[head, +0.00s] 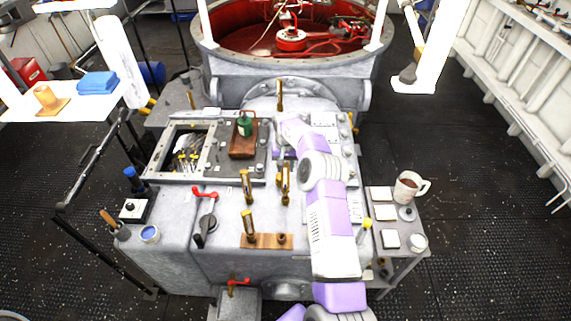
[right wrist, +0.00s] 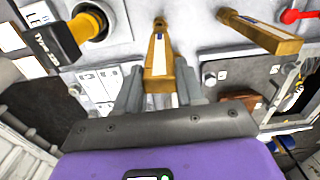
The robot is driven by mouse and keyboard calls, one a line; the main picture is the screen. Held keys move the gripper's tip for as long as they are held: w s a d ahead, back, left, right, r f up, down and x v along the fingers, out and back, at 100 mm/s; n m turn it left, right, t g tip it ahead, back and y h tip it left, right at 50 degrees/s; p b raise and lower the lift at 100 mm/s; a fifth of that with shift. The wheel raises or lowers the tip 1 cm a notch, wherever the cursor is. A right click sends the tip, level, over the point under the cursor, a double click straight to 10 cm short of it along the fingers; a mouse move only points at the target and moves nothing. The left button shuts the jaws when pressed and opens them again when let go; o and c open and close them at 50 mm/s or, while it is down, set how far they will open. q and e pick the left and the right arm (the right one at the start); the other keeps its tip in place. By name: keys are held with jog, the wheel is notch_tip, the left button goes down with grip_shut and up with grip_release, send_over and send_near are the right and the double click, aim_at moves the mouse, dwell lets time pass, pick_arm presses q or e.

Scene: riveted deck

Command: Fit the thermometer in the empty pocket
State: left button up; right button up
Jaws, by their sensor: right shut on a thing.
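My right gripper (right wrist: 160,82) is shut on a brass thermometer (right wrist: 158,60), which stands between its two grey fingers in the right wrist view. In the head view the thermometer (head: 286,184) is upright over the grey machine top, just left of my right arm. Whether its lower end touches anything I cannot tell. A copper strip (head: 266,241) lies nearer the front, with another brass thermometer (head: 249,225) standing at its left and a short, empty-looking brass pocket (head: 282,239) at its right. My left gripper is not in view.
Another brass thermometer (head: 246,186) stands left of the held one. A red lever (head: 205,193) and a black handle (head: 207,225) are further left. A brown tray (head: 236,150) with a green item stands behind. A mug (head: 408,186) is on the right side shelf.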

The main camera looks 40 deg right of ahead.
aim_at(285, 173)
jog(key=shift+f+b, duration=1.55)
jog(key=shift+f, duration=0.65)
dwell(1.1)
jog(key=o, duration=1.3)
jog(key=shift+c, duration=0.2)
jog(key=shift+r, duration=0.1)
notch_tip(285, 173, up, 8)
jog(key=shift+f, duration=0.25)
